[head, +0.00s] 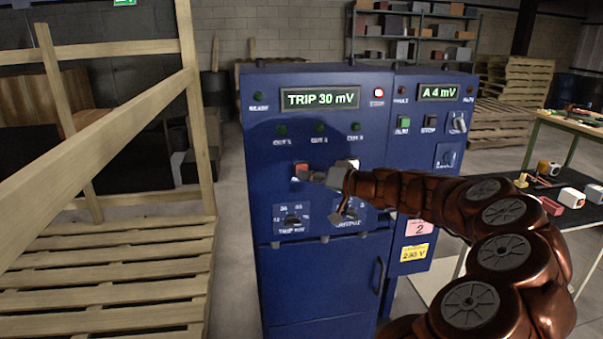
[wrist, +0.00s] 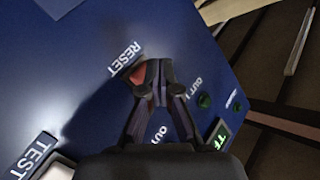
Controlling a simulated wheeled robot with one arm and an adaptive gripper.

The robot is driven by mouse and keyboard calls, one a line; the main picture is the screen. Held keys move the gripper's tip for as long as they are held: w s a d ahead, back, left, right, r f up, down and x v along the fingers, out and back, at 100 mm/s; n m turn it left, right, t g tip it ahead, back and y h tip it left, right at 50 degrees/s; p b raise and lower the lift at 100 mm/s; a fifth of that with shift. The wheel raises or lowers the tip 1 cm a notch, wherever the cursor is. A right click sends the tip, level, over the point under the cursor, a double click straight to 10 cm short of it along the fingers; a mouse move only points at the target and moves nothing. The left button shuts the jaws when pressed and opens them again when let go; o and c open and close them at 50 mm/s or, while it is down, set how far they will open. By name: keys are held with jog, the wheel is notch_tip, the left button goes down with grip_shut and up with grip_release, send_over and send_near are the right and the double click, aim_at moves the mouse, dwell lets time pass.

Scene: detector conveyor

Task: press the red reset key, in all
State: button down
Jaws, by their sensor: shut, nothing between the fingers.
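The red reset key (head: 301,168) is on the front of the blue cabinet (head: 262,215), left of a white key (head: 348,164). In the wrist view the red key (wrist: 138,74) shows beside the RESET label, partly hidden behind my fingertips. My gripper (head: 314,177) is shut and empty, with its tips at the red key's lower right in the head view. In the wrist view my gripper (wrist: 158,72) overlaps the key's edge. I cannot tell whether the tips touch the key or how far in it is.
The main display (head: 320,98) reads TRIP 30 mV, and a red lamp (head: 378,93) right of it is lit. Rotary knobs (head: 292,221) sit below the keys. A wooden pallet rack (head: 110,270) stands left and a cluttered table (head: 490,190) right.

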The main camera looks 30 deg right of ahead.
jog(key=shift+w+d+b, duration=0.3)
jog(key=shift+w+b, duration=0.15)
jog(key=shift+w, duration=0.2)
dwell(1.0)
jog(key=shift+s, duration=0.1)
jog(key=shift+s+a+b, duration=0.45)
jog(key=shift+s+b, duration=0.3)
jog(key=shift+b, duration=0.1)
jog(key=shift+s+a+b, duration=0.3)
jog(key=shift+s+b, duration=0.25)
jog(key=shift+s, duration=0.2)
jog(key=shift+s+a+b, duration=0.35)
jog(key=shift+s+b, duration=0.25)
jog(key=shift+s, duration=0.2)
jog(key=shift+s+a+b, duration=0.3)
jog(key=shift+s+b, duration=0.25)
jog(key=shift+s, duration=0.2)
